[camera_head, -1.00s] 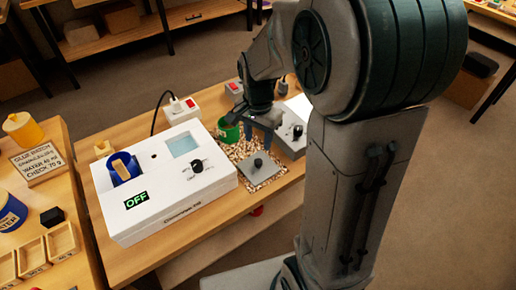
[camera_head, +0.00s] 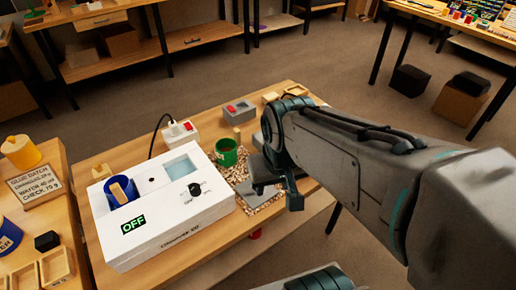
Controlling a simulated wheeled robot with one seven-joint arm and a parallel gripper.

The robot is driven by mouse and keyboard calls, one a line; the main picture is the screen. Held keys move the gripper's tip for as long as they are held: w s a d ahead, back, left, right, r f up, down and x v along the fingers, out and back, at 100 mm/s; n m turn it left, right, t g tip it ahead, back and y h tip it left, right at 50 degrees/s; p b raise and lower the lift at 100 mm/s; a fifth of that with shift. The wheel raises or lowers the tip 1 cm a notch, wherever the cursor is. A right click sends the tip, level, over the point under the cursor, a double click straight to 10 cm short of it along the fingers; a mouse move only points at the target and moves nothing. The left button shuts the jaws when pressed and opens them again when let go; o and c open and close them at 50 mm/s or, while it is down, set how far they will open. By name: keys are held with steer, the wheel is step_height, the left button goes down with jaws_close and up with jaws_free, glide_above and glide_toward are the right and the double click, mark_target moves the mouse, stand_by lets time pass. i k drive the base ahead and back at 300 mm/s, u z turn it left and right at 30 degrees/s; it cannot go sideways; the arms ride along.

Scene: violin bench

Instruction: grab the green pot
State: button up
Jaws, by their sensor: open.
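The green pot (camera_head: 227,153) stands upright on the bench, just right of the white device's back corner, and its open top shows. My gripper (camera_head: 277,190) is open, to the right of the pot and nearer the camera, above the grey plate (camera_head: 262,203). The gripper is apart from the pot and nothing shows between its fingers. My gripper and arm hide the plate's knob and part of the bench behind.
The white device (camera_head: 160,215) with an OFF display holds a blue pot (camera_head: 121,192). A white power strip (camera_head: 180,134) and a grey box with a red switch (camera_head: 235,112) stand behind the pot.

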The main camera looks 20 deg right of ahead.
mark_target(226, 148)
steer(key=u, duration=3.35)
steer(key=k, duration=1.15)
steer(key=z, duration=2.15)
steer(key=i, duration=0.5)
